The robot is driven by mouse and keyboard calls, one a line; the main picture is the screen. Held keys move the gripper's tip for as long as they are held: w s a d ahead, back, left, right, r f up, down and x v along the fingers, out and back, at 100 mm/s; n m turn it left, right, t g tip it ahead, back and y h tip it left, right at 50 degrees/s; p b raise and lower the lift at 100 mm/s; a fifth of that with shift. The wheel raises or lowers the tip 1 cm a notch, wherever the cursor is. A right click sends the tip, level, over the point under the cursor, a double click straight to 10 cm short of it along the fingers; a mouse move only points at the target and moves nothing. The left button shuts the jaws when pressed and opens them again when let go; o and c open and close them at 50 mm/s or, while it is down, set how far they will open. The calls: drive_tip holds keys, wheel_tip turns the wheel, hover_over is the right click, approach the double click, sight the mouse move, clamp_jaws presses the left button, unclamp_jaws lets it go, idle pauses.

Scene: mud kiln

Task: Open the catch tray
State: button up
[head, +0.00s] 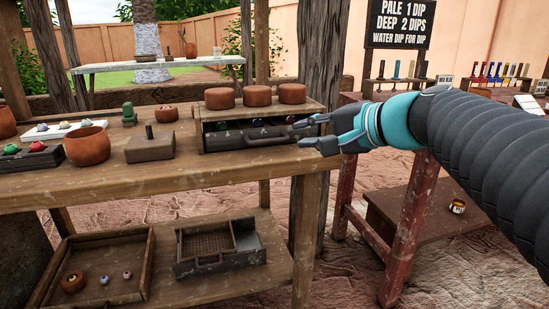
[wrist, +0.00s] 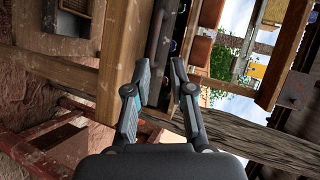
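A wooden box (head: 203,136) stands on the bench with a low, dark tray front (head: 225,139) and a bar handle (head: 268,140); I take this as the catch tray. Several coloured balls show in the gap above that front. The tray looks pushed in, though its depth is hidden. My gripper (head: 306,132) is open and empty at the box's right end, to the right of the handle. In the wrist view the open fingers (wrist: 160,66) point along the dark tray front (wrist: 155,30). I cannot tell whether they touch it.
Three terracotta pots (head: 257,96) stand on the box. A block with a peg (head: 150,146) and a round pot (head: 88,146) stand to its left. A weathered post (head: 312,205) rises behind the bench's right end. A red-legged table (head: 402,235) stands to the right.

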sight(270, 142)
drive_tip(key=w+a+f+m, duration=0.1)
drive_tip(key=w+a, duration=0.1)
drive_tip(key=w+a+f+m+t, duration=0.1)
drive_tip(key=w+a+f, duration=0.1)
drive_tip(key=w, duration=0.1)
drive_tip(key=w+a+f+m+t+b, duration=0.1)
drive_tip(key=w+a+f, duration=0.1)
drive_tip(key=w+a, duration=0.1)
idle(0.7)
drive_tip(key=shift+d, duration=0.1)
clamp_jaws()
